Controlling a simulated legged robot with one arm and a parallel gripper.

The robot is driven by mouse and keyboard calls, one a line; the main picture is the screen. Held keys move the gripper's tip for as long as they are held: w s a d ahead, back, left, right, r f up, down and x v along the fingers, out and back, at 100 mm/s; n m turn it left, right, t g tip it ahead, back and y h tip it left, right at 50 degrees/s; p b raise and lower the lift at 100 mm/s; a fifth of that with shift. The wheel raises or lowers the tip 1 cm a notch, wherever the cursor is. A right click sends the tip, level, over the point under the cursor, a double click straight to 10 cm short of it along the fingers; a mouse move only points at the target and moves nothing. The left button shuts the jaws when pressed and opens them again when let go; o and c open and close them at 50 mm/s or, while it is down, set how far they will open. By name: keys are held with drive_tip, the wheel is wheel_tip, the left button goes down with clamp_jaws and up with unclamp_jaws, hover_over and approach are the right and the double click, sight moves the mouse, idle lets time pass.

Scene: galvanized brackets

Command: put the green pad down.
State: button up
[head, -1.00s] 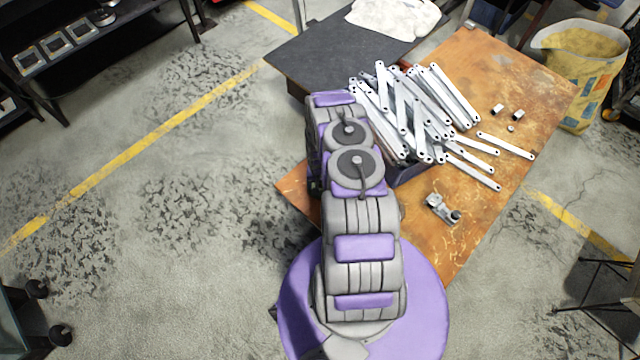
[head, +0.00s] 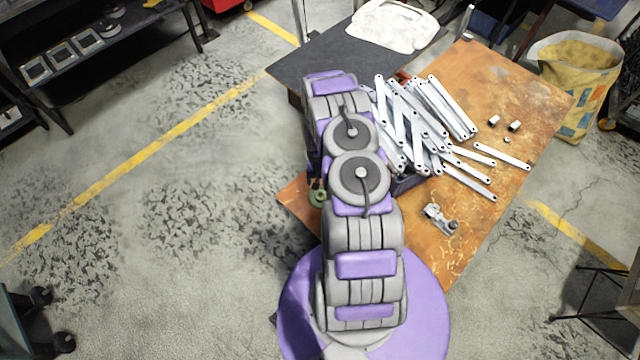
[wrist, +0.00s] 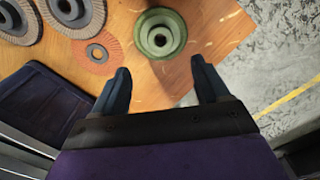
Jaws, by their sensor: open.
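The green pad (wrist: 160,34) is a round, thick disc with a pale ring and a dark centre hole. In the wrist view it appears to lie flat on the wooden table top (wrist: 222,22). My gripper (wrist: 160,64) is open, its two dark fingers spread below the pad in the picture, one toward each side. No finger is seen touching the pad. In the head view the green pad (head: 318,196) shows at the left edge of my arm, near the table's left corner, partly covered.
Flap discs (wrist: 78,14) and a thin orange disc (wrist: 96,53) lie left of the pad. A dark blue bin (wrist: 45,100) is lower left. Galvanized brackets (head: 425,115) are heaped right of my arm. The table's edge and the floor are close on the pad's right.

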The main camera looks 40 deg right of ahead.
drive_tip(key=a+r+n, duration=0.1)
drive_tip(key=a+r, duration=0.4)
drive_tip(key=r, duration=0.7)
drive_tip(key=s+a+r+n+g, duration=0.15)
drive_tip(key=a+r, duration=0.25)
drive_tip(key=r, duration=0.8)
drive_tip(key=a+r+n+t, duration=0.1)
drive_tip(key=a+r, duration=0.4)
drive_tip(key=r, duration=0.8)
drive_tip(key=s+a+r+n, duration=0.3)
drive_tip(key=s+a+r, duration=0.6)
drive_tip(key=s+r, duration=0.3)
drive_tip(key=s+a+r+n, duration=0.1)
drive_tip(key=s+a+r, duration=0.1)
drive_tip(key=s, duration=0.4)
drive_tip(key=s+a+r+g, duration=0.1)
drive_tip(key=s+a+r, duration=0.1)
drive_tip(key=s, duration=0.5)
drive_tip(key=shift+n, duration=0.35)
